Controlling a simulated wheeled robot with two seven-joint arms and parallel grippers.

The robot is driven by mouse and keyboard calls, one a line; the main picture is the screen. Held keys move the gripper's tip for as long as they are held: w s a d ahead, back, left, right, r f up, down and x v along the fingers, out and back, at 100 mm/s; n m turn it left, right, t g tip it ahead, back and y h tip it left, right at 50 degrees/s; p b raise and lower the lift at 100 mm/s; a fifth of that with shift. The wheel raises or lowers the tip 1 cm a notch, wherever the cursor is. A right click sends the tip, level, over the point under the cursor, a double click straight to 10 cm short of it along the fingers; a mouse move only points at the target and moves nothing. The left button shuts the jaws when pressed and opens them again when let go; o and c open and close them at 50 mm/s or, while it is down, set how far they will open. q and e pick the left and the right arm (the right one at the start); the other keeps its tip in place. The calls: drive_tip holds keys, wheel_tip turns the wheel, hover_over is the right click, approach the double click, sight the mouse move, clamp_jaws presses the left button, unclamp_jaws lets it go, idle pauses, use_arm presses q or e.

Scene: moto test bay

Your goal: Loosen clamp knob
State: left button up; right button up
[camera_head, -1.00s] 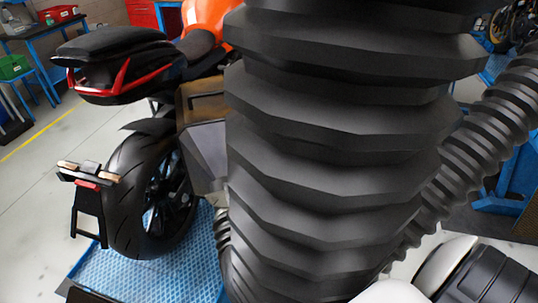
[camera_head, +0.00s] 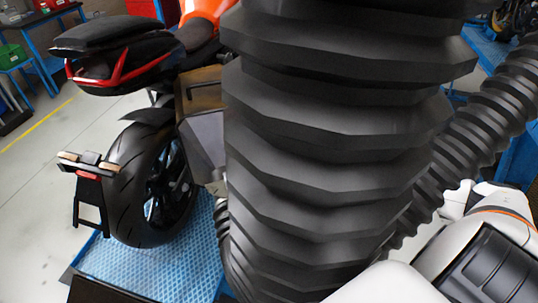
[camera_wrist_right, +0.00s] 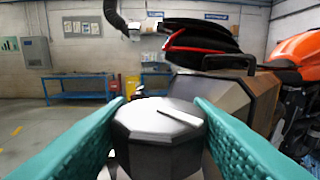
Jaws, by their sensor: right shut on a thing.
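The clamp knob (camera_wrist_right: 150,130), a grey many-sided metal cap with a pale raised bar on its top, fills the lower middle of the right wrist view. The two teal ribbed fingers of my right gripper (camera_wrist_right: 157,118) are on either side of it, shut on it. In the head view a big black ribbed hose (camera_head: 325,150) stands across the middle, and neither the knob nor my right gripper shows there. My left gripper is in neither view.
An orange and black motorcycle (camera_head: 150,180) stands on a blue textured platform (camera_head: 155,255) left of the hose. A thinner ribbed hose (camera_head: 480,120) slants at the right. Blue workbenches (camera_wrist_right: 75,87) line the wall. Grey floor at the left is clear.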

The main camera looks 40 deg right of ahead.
drive_tip(key=n+g+y+b, duration=0.3)
drive_tip(key=g+y+b, duration=0.1)
drive_tip(key=shift+w+f+n, duration=0.15)
drive_tip(key=shift+f+n, duration=0.1)
drive_tip(key=shift+n, duration=0.05)
drive_tip(key=shift+r+n+g+y+b, duration=0.1)
drive_tip(key=shift+n+g+y+b, duration=0.65)
drive_tip(key=shift+g, duration=0.45)
drive_tip(key=shift+n+g+y+b, duration=0.5)
drive_tip(key=shift+n+g, duration=0.45)
drive_tip(key=shift+g, duration=0.25)
drive_tip(key=shift+a, duration=0.1)
drive_tip(key=o, duration=0.7)
drive_tip(key=shift+o, duration=1.4)
drive_tip(key=shift+a, duration=0.1)
